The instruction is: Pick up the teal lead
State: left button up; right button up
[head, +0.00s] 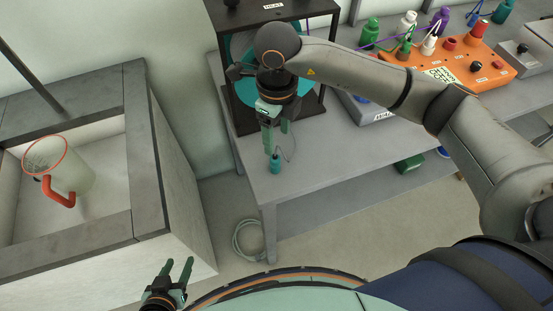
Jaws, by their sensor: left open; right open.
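The teal lead's plug (276,164) stands near the left front corner of the grey bench (310,185). A thin cable runs up from it beside my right gripper. My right gripper (278,143) points down with its green fingers apart, close above the plug. I cannot tell whether a finger touches it. My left gripper (181,267) is open and empty at the bottom of the view, low and away from the bench.
A black frame with a teal disc (318,93) stands behind my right gripper. An orange box (450,62) with several coloured plugs is at the right. A walled basin (140,200) holding a clear jug (75,180) is at the left. A coiled hose (247,240) lies below the bench.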

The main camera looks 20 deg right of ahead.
aim_at(275, 158)
notch_tip(275, 158, down, 3)
jog(key=shift+f, duration=0.1)
jog(key=shift+s+a+f+p, duration=0.1)
jog(key=shift+f+p, duration=0.1)
jog(key=shift+f, duration=0.7)
jog(key=shift+w+a+f+p, duration=0.15)
jog(key=shift+f+p, duration=0.1)
jog(key=shift+f, duration=0.6)
jog(key=shift+s+a+f+p, duration=0.1)
jog(key=shift+s+f+p, duration=0.1)
jog(key=shift+f, duration=0.7)
grip_shut()
